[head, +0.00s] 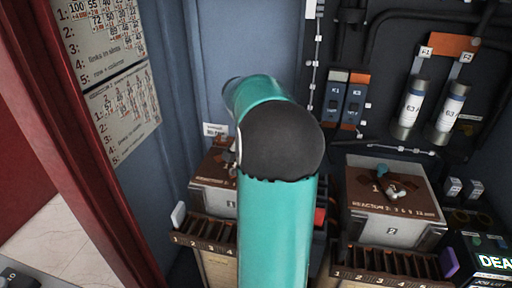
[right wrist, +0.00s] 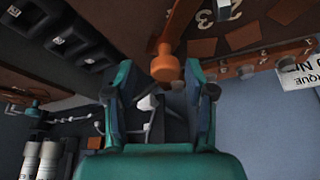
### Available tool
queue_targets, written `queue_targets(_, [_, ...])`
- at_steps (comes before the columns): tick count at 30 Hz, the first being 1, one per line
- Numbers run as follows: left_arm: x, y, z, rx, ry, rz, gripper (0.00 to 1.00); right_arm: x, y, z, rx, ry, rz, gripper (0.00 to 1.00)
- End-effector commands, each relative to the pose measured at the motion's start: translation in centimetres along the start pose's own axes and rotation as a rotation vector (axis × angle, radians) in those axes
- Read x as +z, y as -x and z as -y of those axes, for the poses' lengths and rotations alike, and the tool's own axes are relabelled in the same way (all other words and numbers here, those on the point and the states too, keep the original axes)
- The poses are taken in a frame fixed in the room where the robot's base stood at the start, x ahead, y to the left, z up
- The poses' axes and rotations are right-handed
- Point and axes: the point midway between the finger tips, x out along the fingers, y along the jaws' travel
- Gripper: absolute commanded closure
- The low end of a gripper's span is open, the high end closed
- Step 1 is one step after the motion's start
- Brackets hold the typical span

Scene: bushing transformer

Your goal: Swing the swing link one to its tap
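In the right wrist view a copper link (right wrist: 180,22) ends in a round orange knob (right wrist: 166,67). Dark-brown copper pads and a number 3 lie on the brown board beside it. My right gripper (right wrist: 161,88) has its two teal fingers apart, with the knob between or just beyond the tips; contact cannot be told. In the head view a teal arm of mine covers the middle and hides its gripper and much of the left unit (head: 214,197). A little copper shows on that unit's top. My left gripper is not in view.
A second unit (head: 392,222) marked 2 stands at the right, with small pale parts on its brown top. Slotted racks (head: 200,232) sit in front. Two white fuses (head: 413,106) and dark switches (head: 335,100) are on the back wall. A red frame edges the left.

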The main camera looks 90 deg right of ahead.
Motion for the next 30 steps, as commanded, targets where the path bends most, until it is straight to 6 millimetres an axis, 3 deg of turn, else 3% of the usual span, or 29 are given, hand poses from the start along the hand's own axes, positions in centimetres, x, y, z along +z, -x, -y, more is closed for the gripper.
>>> queue_targets(7, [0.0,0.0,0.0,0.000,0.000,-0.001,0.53,-0.1,0.2,0.0,-0.002,-0.001,-0.001,0.46])
queue_targets(11, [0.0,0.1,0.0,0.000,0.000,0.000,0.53,-0.2,1.2,0.1,-0.005,-0.001,-0.003,0.46])
queue_targets(24, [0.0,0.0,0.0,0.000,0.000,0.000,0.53,-0.2,9.2,-0.2,-0.004,-0.001,-0.002,0.46])
queue_targets(30, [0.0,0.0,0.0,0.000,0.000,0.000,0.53,-0.2,11.4,-0.2,-0.002,-0.001,-0.001,0.46])
